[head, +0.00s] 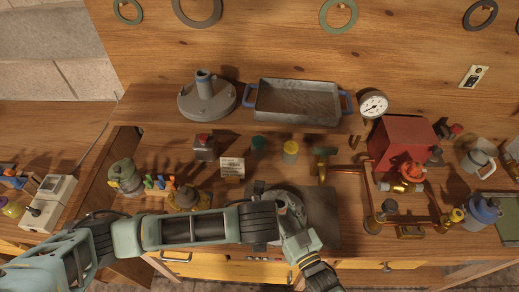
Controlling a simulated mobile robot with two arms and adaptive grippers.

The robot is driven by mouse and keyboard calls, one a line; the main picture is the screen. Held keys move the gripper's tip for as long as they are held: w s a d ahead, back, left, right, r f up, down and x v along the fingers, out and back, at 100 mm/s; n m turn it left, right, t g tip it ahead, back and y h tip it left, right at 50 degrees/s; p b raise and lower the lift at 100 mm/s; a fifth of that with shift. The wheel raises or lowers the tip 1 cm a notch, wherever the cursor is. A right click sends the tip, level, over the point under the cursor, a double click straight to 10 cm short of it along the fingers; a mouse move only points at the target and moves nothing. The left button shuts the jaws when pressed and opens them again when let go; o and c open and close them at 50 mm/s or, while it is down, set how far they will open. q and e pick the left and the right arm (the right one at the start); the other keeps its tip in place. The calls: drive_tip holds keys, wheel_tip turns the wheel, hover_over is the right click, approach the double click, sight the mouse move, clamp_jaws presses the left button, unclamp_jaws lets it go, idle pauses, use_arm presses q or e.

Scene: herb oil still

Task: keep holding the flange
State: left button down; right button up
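A round grey metal piece, which looks like the flange (293,203), is at the front middle of the bench over a dark square mat (322,208). My arm links cover its near and left sides. My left gripper does not show clearly.
A grey round base with a pipe stub (207,96) and a blue-handled tray (297,101) stand at the back. A red box (402,143), copper pipework (369,190) and a blue-topped bottle (481,211) crowd the right. A lantern-like can (124,177) stands left.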

drive_tip(key=o, duration=0.4)
drive_tip(key=shift+c, duration=0.2)
drive_tip(key=shift+o, duration=0.3)
drive_tip(key=shift+r, duration=0.1)
